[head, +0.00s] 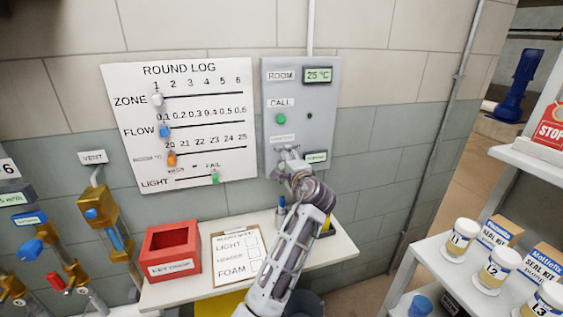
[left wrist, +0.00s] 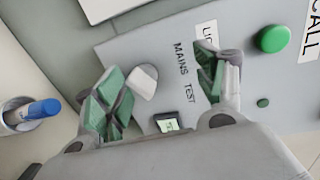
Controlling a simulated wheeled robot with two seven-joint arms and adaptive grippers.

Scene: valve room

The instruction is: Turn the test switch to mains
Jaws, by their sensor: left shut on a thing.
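The grey control panel (head: 300,135) is on the wall, with the test switch hidden behind my left gripper (head: 289,157) at its lower part. In the left wrist view, the panel shows the words MAINS and TEST between the fingers of my left gripper (left wrist: 162,78). My right gripper is not in view.
A green call button (head: 281,118) and a 25 °C display (head: 318,75) are higher on the panel. The round log board (head: 215,140) hangs left. Below is a shelf (head: 335,250) with a red key box (head: 170,250) and a clipboard (head: 213,272).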

